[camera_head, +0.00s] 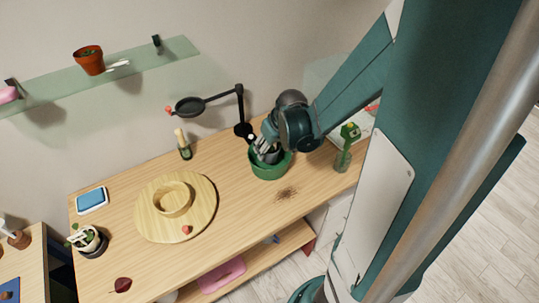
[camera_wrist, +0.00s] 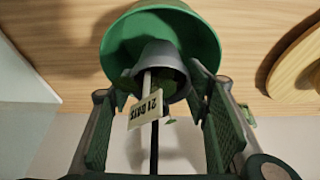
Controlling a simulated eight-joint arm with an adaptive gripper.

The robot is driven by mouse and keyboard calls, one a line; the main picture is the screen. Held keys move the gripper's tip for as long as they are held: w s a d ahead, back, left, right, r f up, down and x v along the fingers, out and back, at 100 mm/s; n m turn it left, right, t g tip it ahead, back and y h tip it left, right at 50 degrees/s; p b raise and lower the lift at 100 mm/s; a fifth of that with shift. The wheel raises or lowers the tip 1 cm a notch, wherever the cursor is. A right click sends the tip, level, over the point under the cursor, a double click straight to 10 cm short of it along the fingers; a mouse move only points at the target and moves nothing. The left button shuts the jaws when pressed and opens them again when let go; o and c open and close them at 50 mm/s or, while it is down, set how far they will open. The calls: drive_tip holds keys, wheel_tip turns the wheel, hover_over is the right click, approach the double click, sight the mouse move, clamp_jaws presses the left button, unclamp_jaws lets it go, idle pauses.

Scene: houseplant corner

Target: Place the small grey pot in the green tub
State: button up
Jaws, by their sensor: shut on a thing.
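The green tub (camera_head: 270,169) stands on the wooden table below my gripper (camera_head: 267,151). In the wrist view, the tub (camera_wrist: 118,45) opens behind the small grey pot (camera_wrist: 159,54). My gripper (camera_wrist: 158,92) is shut on the pot, with a finger on each side. A pale label (camera_wrist: 146,108) with dark lettering on a stick crosses in front of the pot. The pot is at the tub's mouth; I cannot tell whether it touches the tub's floor. In the head view my gripper largely hides the pot.
A black lamp-like stand (camera_head: 243,128) is just left of the tub. A round wooden board (camera_head: 150,226) bears a wooden ring (camera_head: 173,198). A green bottle-like object (camera_head: 345,150) stands right of the tub. Dark crumbs (camera_head: 287,194) lie in front. A glass shelf (camera_head: 150,58) hangs above.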

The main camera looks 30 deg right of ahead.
sight(271, 151)
drive_tip(key=shift+f+b, duration=0.4)
drive_tip(key=shift+f, duration=1.7)
drive_tip(key=shift+f, duration=0.1)
drive_tip(key=o, duration=1)
drive_tip(key=shift+r, duration=0.25)
drive_tip(key=p+v, duration=0.2)
drive_tip(key=v, duration=0.9)
drive_tip(key=shift+s+r, duration=0.25)
drive_tip(key=shift+r, duration=0.05)
